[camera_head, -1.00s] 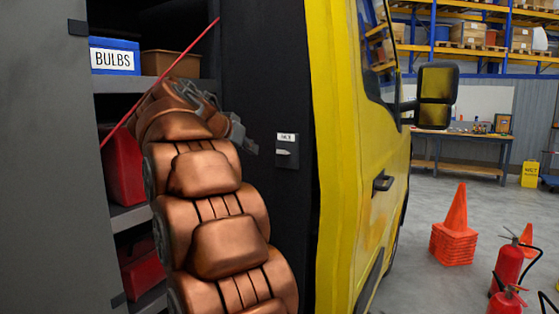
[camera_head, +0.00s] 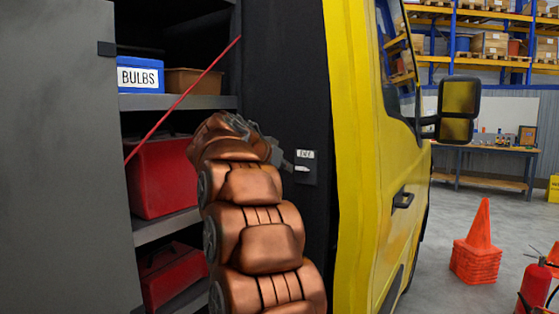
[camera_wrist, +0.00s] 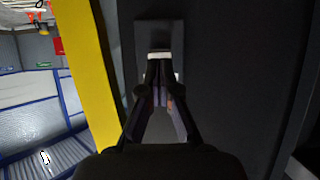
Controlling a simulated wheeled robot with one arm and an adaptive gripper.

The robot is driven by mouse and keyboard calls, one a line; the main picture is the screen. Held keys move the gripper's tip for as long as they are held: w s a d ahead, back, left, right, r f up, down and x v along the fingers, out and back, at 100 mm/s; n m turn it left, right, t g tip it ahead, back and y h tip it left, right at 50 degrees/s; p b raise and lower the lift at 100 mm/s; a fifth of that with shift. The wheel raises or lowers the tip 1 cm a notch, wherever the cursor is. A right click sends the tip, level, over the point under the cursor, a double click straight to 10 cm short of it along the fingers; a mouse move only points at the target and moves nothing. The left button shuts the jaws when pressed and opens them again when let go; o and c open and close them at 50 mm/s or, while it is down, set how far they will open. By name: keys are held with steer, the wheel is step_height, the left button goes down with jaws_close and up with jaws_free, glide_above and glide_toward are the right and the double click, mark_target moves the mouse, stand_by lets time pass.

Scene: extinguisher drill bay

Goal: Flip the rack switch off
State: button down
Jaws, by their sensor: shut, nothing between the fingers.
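The rack switch (camera_head: 303,169) is a small dark plate with a pale lever and a white label above it, on the black panel between the shelves and the yellow bodywork. The label is too small to read surely. My gripper (camera_head: 287,165) is shut and empty, with its tips at the plate's left edge in the head view. In the wrist view the closed fingertips (camera_wrist: 160,72) overlap the switch plate (camera_wrist: 145,32), just below a pale strip. The fingers hide part of the plate; I cannot tell whether they touch the lever.
A thin red bar (camera_head: 185,98) slants across the shelf opening at left. The shelves hold a blue BULBS box (camera_head: 140,76), a brown bin (camera_head: 193,82) and red cases (camera_head: 162,178). The yellow vehicle (camera_head: 356,150) stands right of the panel. Orange cones (camera_head: 478,245) stand on the floor.

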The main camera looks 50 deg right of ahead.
mark_target(302, 176)
steer(key=p+x, duration=0.2)
steer(key=x, duration=0.5)
steer(key=shift+d, duration=0.3)
steer(key=shift+f, duration=0.1)
steer(key=shift+f, duration=0.1)
